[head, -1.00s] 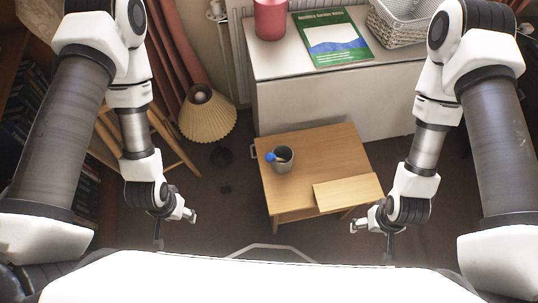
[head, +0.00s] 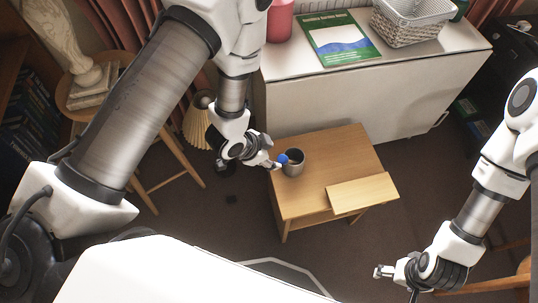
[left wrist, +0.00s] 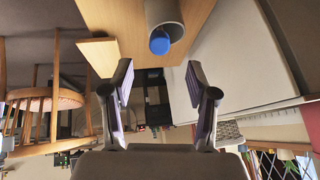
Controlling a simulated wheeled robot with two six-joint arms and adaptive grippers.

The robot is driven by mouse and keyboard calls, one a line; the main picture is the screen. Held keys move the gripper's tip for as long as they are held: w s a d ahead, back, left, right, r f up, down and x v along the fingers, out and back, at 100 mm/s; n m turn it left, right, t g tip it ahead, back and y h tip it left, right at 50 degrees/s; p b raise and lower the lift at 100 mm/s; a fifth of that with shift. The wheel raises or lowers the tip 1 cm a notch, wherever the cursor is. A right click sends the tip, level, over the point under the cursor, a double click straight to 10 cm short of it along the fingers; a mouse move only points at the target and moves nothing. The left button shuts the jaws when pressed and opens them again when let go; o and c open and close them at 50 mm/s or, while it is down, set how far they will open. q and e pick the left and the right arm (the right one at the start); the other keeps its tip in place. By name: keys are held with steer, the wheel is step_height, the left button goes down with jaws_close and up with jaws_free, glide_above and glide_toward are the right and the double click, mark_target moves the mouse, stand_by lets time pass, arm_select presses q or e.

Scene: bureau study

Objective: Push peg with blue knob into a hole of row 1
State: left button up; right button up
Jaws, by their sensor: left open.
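The blue knob (head: 283,158) of the peg shows at the rim of a grey cup (head: 297,166) on the small wooden table; the rest of the peg is hidden in the cup. In the left wrist view the blue knob (left wrist: 160,42) lies ahead, centred between the fingers, with the cup (left wrist: 176,14) behind it. My left gripper (head: 273,164) is open and empty, just left of the knob. Its two fingers (left wrist: 160,75) are spread wide in the left wrist view. My right gripper (head: 382,271) hangs at the lower right, away from the table. No row of holes can be made out.
A pale wooden board (head: 362,193) lies at the front right of the table (head: 345,150). A white cabinet (head: 350,100) behind holds a green book (head: 340,40), a basket (head: 410,22) and a red container (head: 279,22). A lamp (head: 196,125) and stool stand at left.

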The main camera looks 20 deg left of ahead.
mark_target(281, 158)
arm_select(q)
steer(key=b+x, duration=0.4)
steer(key=x, duration=0.5)
steer(key=shift+s, duration=0.1)
jaws_close()
steer(key=shift+r, duration=0.1)
steer(key=shift+p+v, duration=1.4)
steer(key=shift+v, duration=0.65)
steer(key=p+v, duration=0.4)
steer(key=v, duration=0.3)
